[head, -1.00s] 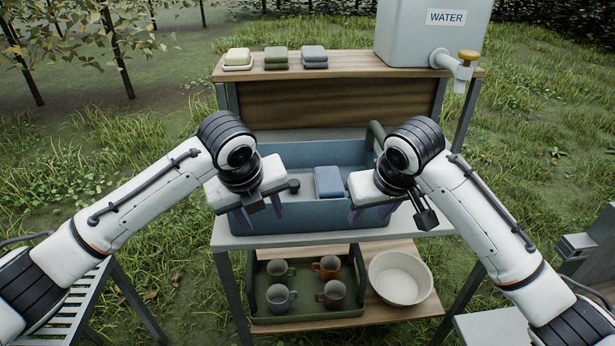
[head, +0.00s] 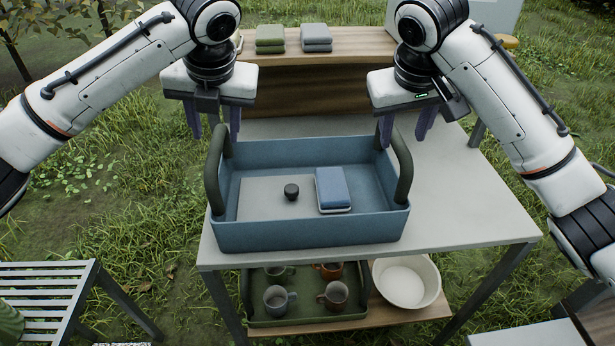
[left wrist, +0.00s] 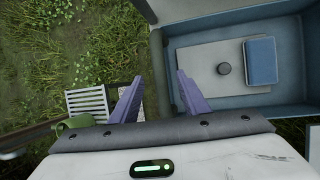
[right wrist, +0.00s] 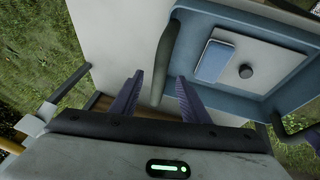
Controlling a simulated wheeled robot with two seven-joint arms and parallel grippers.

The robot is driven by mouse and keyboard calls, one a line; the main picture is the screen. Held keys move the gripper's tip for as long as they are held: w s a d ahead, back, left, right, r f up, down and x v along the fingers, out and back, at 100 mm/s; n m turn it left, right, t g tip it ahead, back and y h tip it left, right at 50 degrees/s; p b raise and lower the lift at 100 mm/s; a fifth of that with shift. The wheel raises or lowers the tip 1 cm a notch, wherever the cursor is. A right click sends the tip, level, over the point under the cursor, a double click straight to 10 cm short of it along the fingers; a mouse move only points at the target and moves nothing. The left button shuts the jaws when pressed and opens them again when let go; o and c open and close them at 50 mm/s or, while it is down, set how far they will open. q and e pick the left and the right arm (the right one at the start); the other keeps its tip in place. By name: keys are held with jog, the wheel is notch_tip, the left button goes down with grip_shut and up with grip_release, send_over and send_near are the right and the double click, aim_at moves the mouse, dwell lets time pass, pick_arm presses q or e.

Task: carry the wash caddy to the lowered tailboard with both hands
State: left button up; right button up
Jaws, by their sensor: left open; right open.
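The blue wash caddy (head: 310,234) stands upright on the grey table top. It has a dark green handle at each end, the left handle (head: 214,172) and the right handle (head: 402,165). My left gripper (head: 214,135) is open and empty, above and behind the left handle. My right gripper (head: 405,135) is open and empty, above the right handle; in the right wrist view that handle (right wrist: 166,60) shows just beyond the fingertips. The tailboard cannot be made out.
The table (head: 465,205) has free room to the right of the caddy. Folded cloths (head: 316,37) sit on the raised back shelf. Below are a green tray (head: 300,321) with several mugs and a white bowl (head: 408,283). A slatted bench (head: 40,295) stands at left.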

pick_arm(q)
jog(key=shift+s+r, duration=0.15)
jog(key=shift+s, duration=0.2)
pick_arm(e)
jog(key=shift+s+r, duration=0.15)
jog(key=shift+s, duration=0.2)
pick_arm(q)
jog(key=x, duration=1)
jog(key=shift+w, duration=0.2)
pick_arm(e)
jog(key=x, duration=1)
jog(key=shift+w+f, duration=0.2)
pick_arm(q)
grip_shut()
pick_arm(e)
grip_shut()
jog(key=shift+r, duration=0.1)
